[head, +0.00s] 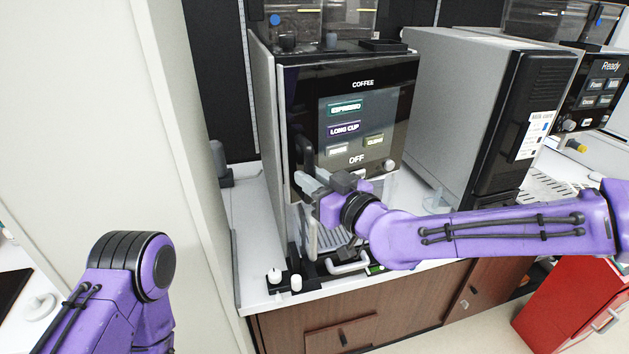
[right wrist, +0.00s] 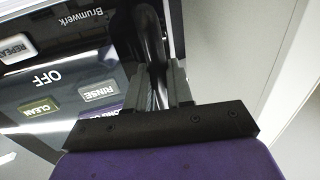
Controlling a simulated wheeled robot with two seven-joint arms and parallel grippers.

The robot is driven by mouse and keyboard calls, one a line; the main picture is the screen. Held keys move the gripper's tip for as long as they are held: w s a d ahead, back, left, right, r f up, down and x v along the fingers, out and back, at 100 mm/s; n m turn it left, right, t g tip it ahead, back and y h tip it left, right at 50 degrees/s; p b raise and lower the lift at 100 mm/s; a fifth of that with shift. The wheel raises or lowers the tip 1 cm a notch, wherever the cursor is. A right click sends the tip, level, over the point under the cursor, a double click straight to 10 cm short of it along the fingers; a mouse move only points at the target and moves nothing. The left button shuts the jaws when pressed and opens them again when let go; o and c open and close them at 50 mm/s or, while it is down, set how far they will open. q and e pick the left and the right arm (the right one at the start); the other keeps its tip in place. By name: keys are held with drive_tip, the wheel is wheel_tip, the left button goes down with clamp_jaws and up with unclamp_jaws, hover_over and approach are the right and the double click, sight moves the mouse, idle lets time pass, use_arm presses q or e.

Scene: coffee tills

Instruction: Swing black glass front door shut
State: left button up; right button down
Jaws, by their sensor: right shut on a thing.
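The black glass front door (head: 305,85) is on the coffee machine in the middle of the head view, with lit buttons and the word OFF. It looks close to the machine body, but I cannot tell whether a small gap is left. Its dark upright handle (head: 304,152) is at the door's left edge. My right gripper (head: 310,182) is shut on the handle's lower part. In the right wrist view the handle (right wrist: 150,42) runs between the two fingers (right wrist: 160,88), beside the door glass (right wrist: 50,48). My left arm is at lower left; its gripper is out of view.
A second grey machine (head: 450,110) stands close on the right. A pale wall panel (head: 165,120) rises on the left. A red cabinet (head: 570,310) stands at lower right.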

sight(299, 166)
drive_tip(key=shift+r, duration=0.15)
drive_tip(key=x, duration=0.5)
drive_tip(key=shift+w+d, duration=0.1)
drive_tip(key=shift+w, duration=0.25)
drive_tip(key=c, duration=0.9)
unclamp_jaws()
